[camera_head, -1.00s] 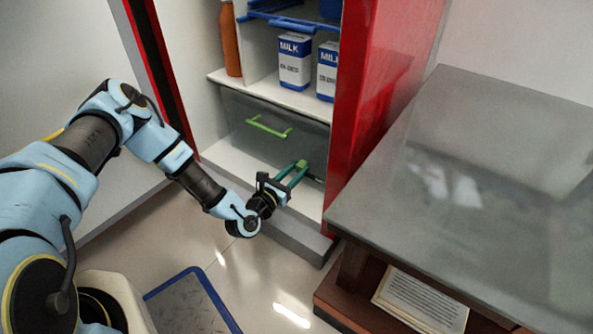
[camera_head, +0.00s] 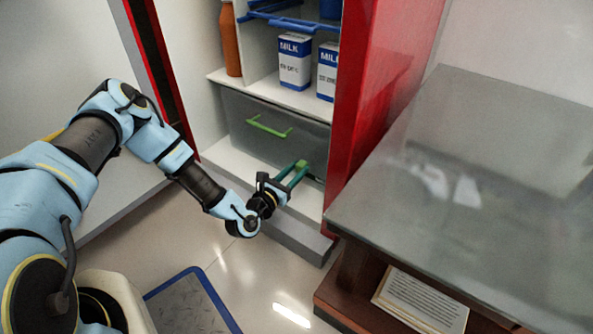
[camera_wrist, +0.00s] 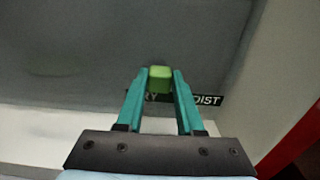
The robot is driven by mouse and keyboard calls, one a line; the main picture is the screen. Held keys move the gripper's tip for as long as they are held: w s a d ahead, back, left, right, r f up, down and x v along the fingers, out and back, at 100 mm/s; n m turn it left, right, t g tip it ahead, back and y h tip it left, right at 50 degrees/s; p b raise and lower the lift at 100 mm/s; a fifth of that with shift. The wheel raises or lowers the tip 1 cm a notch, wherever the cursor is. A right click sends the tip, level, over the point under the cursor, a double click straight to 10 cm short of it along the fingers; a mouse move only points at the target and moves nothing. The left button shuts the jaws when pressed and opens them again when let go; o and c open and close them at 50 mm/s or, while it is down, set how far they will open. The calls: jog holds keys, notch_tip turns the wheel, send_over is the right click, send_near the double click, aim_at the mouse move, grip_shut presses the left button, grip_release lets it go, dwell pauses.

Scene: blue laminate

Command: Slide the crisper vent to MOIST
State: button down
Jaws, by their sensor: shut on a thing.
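The crisper drawer (camera_head: 245,112) is a grey translucent front with a green handle (camera_head: 268,127), low in the open fridge. The crisper vent slider is a small green knob (camera_wrist: 159,79) on the drawer front in the wrist view. My gripper (camera_head: 299,168) has teal fingers shut on this knob; in the wrist view the fingers (camera_wrist: 159,84) touch its two sides. A black label strip lies behind the fingers. The left word is mostly covered, with "RY" visible between the fingers.
Milk cartons (camera_head: 295,60) and an orange bottle (camera_head: 230,40) stand on the shelf above. The red fridge side (camera_head: 375,80) and a grey-topped counter (camera_head: 450,190) are to the right. A blue-edged mat (camera_head: 190,305) lies on the floor.

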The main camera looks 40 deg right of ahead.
jog(key=shift+s, duration=0.1)
jog(key=s, duration=0.2)
jog(key=s+d, duration=0.1)
jog(key=s, duration=0.3)
jog(key=shift+d, duration=0.3)
jog(key=shift+s, duration=0.1)
jog(key=c, duration=0.5)
grip_release()
jog(key=p+v, duration=0.2)
jog(key=v, duration=0.8)
jog(key=shift+a+p, duration=0.3)
jog(key=shift+a, duration=0.05)
